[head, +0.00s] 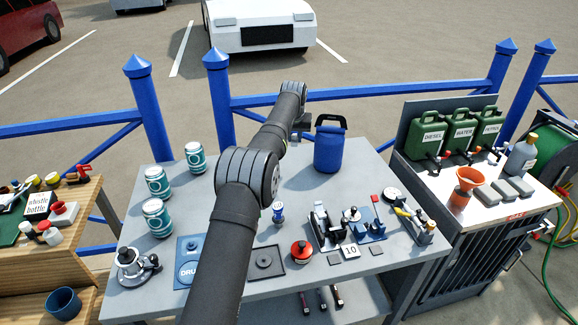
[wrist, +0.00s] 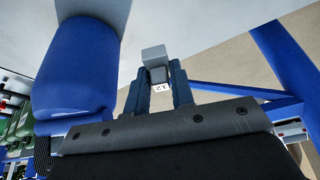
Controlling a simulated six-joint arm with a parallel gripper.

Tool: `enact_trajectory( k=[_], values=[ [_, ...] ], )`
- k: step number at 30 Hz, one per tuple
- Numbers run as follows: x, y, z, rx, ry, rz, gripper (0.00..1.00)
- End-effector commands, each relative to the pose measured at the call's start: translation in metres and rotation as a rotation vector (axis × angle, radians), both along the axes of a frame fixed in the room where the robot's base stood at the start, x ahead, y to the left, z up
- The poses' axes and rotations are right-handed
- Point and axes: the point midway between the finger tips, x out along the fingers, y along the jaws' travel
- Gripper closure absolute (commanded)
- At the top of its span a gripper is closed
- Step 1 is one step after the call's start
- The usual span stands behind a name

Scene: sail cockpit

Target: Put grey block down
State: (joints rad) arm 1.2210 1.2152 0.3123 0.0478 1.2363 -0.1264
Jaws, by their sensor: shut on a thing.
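In the wrist view my gripper (wrist: 156,82) is shut on a grey block (wrist: 153,54), which sticks out beyond the fingertips. A small white face with dark marks shows between the fingers. In the head view my gripper (head: 302,125) is at the far edge of the grey table (head: 230,290), just left of a blue jug with a dark handle (head: 328,150). The block cannot be made out clearly there. In the wrist view the jug (wrist: 75,75) stands close to the left of the fingers.
Three teal-and-white cans (head: 157,217) stand on the table's left. A winch (head: 136,268), red knob (head: 301,252) and several fittings (head: 350,222) fill the front. Grey blocks (head: 487,197) lie on the right cart beside an orange funnel (head: 466,182). A blue railing (head: 380,88) runs behind.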

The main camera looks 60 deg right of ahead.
Motion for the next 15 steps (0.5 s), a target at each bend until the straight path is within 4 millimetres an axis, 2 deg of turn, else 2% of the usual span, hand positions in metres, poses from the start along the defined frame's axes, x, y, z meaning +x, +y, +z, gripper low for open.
enact_trajectory(
  k=[3, 9, 15],
  values=[
    [0.016, -0.005, -0.003, -0.006, -0.001, -0.036, 1.00],
    [0.027, -0.007, -0.007, -0.010, -0.004, -0.072, 1.00],
    [0.027, -0.006, -0.042, -0.009, -0.003, -0.077, 1.00]
  ],
)
